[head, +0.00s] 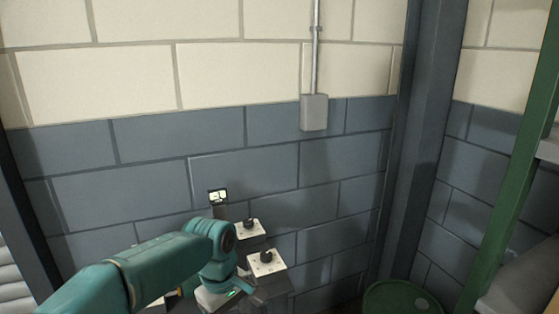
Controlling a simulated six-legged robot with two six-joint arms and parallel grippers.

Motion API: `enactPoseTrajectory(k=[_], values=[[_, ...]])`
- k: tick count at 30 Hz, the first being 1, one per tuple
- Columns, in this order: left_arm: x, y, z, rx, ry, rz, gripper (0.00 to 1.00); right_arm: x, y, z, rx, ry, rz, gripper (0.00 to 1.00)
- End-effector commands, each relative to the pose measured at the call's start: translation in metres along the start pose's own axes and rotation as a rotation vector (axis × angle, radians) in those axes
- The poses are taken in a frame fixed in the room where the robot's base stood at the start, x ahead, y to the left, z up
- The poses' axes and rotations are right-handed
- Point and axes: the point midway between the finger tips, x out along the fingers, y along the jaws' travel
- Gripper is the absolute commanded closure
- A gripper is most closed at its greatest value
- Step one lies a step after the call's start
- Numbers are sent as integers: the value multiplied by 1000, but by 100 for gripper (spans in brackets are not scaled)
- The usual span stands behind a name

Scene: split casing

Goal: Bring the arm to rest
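My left arm, teal, comes in from the lower left, bends at a joint near the middle and drops toward a dark bench (272,288). Its wrist end, with my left gripper (228,293), is low in the picture beside the bench. The fingers are small and partly hidden, so I cannot tell whether they are open or shut, or whether they hold anything. My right gripper is not in view.
Two pale plates with black knobs, one farther (257,230) and one nearer (276,268), lie right of my wrist. A small display (217,196) stands behind. A green drum (385,298) and green shelf post (507,190) are at right. A block wall closes the back.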

Motion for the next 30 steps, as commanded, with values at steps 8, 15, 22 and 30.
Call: enactPoseTrajectory(k=[8,15,22,30], values=[[124,-23,9,223,-92,60,34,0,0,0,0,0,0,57],[224,-71,37,397,-144,152,34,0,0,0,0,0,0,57],[290,-141,82,536,-139,230,34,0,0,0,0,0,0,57],[311,-198,119,636,-91,256,34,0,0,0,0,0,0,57]])
